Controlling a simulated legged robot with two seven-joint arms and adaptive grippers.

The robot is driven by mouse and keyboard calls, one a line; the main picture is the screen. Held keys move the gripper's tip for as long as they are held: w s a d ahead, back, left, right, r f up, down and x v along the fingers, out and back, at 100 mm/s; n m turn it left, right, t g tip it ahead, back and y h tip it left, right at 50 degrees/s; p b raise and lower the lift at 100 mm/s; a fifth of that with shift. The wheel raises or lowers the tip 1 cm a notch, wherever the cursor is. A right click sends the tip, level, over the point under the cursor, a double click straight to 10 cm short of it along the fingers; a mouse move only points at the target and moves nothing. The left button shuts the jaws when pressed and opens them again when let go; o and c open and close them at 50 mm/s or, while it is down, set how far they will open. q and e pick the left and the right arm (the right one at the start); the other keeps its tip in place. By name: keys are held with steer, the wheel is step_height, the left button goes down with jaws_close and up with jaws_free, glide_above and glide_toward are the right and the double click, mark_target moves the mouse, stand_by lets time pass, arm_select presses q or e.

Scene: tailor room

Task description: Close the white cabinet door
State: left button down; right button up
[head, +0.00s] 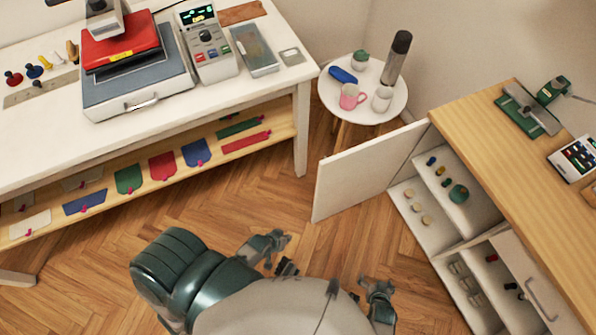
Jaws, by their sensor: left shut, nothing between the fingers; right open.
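The white cabinet door (368,172) stands wide open at the left end of the cabinet, its free edge over the floor and its flat face toward me. The white cabinet (452,238) has a wooden top (505,185), and its shelves show. My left gripper (283,252) is shut and empty, below and left of the door's free edge and apart from it. My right gripper (376,288) is open, below the door and left of the cabinet, apart from both.
A round white side table (335,103) with a pink mug (352,96) and a dark flask (396,58) stands behind the door. A long white worktable (270,85) is at left. A second white panel with a handle (541,299) is at lower right. Wooden floor (265,205) is clear between.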

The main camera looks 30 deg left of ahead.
steer(key=w+a+r+t+y+b, duration=0.1)
steer(key=w+a+r+t+b, duration=0.3)
steer(key=r, duration=0.3)
steer(key=w+a+r+t+y+b, duration=0.2)
steer(key=w+r+t+b, duration=0.15)
steer(key=w+r, duration=0.3)
arm_select(q)
steer(key=w+a+r+n+t+b, duration=0.3)
steer(key=w+r+n+t, duration=0.35)
steer(key=w+n, duration=0.2)
steer(key=w+a+r+n+t+b, duration=0.3)
steer(key=w+r+n+t, duration=0.4)
steer(key=w, duration=0.3)
steer(key=w+d+g, duration=0.1)
steer(key=w+d, duration=0.3)
steer(key=w, duration=0.3)
steer(key=shift+w+d+r+g, duration=0.3)
steer(key=shift+w+d+g, duration=0.05)
steer(key=shift+d, duration=0.05)
arm_select(e)
steer(key=s+r+t+y, duration=0.1)
steer(key=s+r+t, duration=0.2)
steer(key=r+t, duration=0.6)
step_height(320, 180, up, 11)
steer(key=shift+d+r+m+y, duration=0.1)
steer(key=shift+d+m+y, duration=0.15)
steer(key=shift+m+y, duration=0.05)
